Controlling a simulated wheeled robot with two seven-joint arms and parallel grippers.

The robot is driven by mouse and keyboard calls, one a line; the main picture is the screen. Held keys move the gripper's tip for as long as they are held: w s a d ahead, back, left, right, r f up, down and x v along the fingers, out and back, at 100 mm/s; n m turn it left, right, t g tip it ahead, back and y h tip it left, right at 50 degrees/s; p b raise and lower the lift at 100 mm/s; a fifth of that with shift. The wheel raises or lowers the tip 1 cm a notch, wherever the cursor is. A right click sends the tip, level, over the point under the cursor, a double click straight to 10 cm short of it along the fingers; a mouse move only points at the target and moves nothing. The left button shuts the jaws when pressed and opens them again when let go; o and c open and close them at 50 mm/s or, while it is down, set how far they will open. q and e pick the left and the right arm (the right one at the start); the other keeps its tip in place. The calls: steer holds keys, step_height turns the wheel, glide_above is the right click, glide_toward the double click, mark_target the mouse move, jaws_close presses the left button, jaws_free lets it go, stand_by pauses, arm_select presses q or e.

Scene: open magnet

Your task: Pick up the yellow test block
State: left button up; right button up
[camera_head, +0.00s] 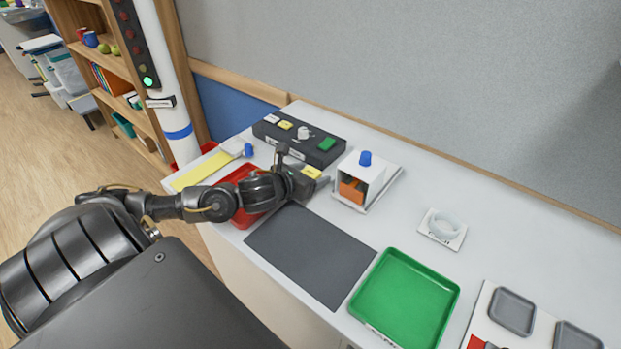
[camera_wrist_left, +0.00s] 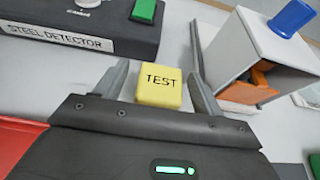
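The yellow test block (camera_head: 311,172) sits on the white table, just left of the white box with the blue knob. In the left wrist view the block (camera_wrist_left: 159,88) shows its TEST label and lies between the two fingers. My left gripper (camera_head: 302,175) is open around it, with a narrow gap visible on each side (camera_wrist_left: 162,82). I see no firm contact with the block. My right gripper is not in view.
The black steel detector (camera_head: 300,139) stands behind the gripper, and the white box (camera_head: 362,177) is close on its right. A red tray (camera_head: 238,178) lies partly under my arm. A grey mat (camera_head: 310,255) and a green tray (camera_head: 405,300) lie nearer.

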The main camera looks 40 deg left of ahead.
arm_select(q)
steer(key=c, duration=1.1)
steer(key=shift+o, duration=0.2)
steer(key=shift+r, duration=0.1)
steer(key=shift+r, duration=0.2)
step_height(320, 180, up, 2)
steer(key=shift+r, duration=0.15)
steer(key=s+a+r+p, duration=0.5)
steer(key=s+a+r, duration=0.2)
steer(key=s+r, duration=0.3)
steer(key=shift+s+a, duration=0.25)
steer(key=shift+s, duration=0.6)
